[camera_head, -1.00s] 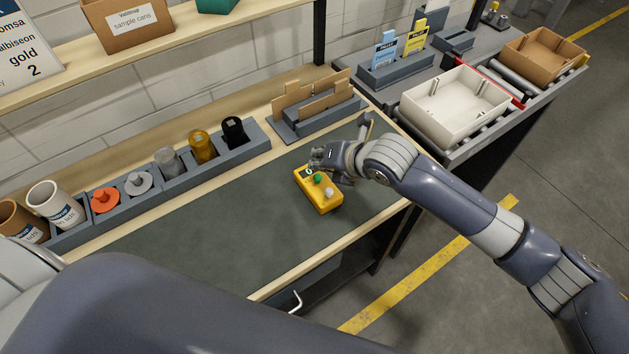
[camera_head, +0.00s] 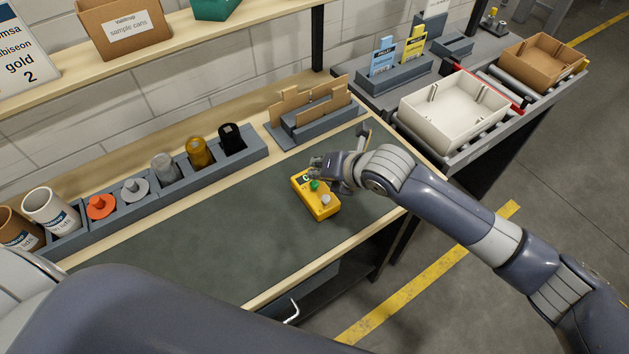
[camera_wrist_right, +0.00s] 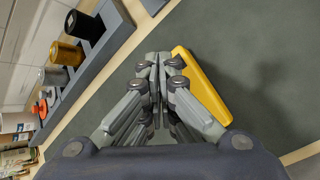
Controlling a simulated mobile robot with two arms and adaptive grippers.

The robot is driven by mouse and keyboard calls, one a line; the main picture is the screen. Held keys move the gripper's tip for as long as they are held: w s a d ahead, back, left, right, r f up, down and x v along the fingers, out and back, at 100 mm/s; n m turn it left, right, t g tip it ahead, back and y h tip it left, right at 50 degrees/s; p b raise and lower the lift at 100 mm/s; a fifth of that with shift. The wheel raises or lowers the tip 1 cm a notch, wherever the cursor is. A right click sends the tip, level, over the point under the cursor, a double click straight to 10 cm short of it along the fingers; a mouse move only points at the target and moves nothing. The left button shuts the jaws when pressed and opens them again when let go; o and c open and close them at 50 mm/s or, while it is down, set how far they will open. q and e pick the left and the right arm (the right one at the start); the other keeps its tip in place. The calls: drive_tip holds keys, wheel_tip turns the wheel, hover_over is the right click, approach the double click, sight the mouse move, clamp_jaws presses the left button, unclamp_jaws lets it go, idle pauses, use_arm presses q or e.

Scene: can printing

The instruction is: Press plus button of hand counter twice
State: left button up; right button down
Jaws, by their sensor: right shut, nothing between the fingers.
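The yellow hand counter (camera_head: 317,200) lies on the dark green mat of the bench. It has a small display at its far end, a green button (camera_head: 314,185) and a grey-white button (camera_head: 325,199). My right gripper (camera_head: 316,167) is shut and empty, with its fingertips close over the far end of the counter near the green button. I cannot tell whether they touch it. In the right wrist view the shut fingers (camera_wrist_right: 160,62) hide part of the counter (camera_wrist_right: 203,88), and its buttons do not show. My left gripper is out of view.
A grey rack (camera_head: 178,181) with cans and colored pieces runs along the back of the bench. A grey holder with cardboard pieces (camera_head: 318,122) stands behind the counter. A white bin (camera_head: 455,107) is on the rollers at right. The mat (camera_head: 215,238) left of the counter is clear.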

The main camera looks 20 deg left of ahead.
drive_tip(key=shift+f, duration=0.1)
idle(0.5)
drive_tip(key=shift+f, duration=0.3)
drive_tip(key=shift+f+b, duration=0.65)
drive_tip(key=shift+f, duration=0.25)
idle(0.8)
idle(0.3)
drive_tip(key=shift+r+p, duration=1.15)
drive_tip(key=shift+r, duration=0.2)
wheel_tip(320, 180, up, 5)
drive_tip(key=p, duration=0.4)
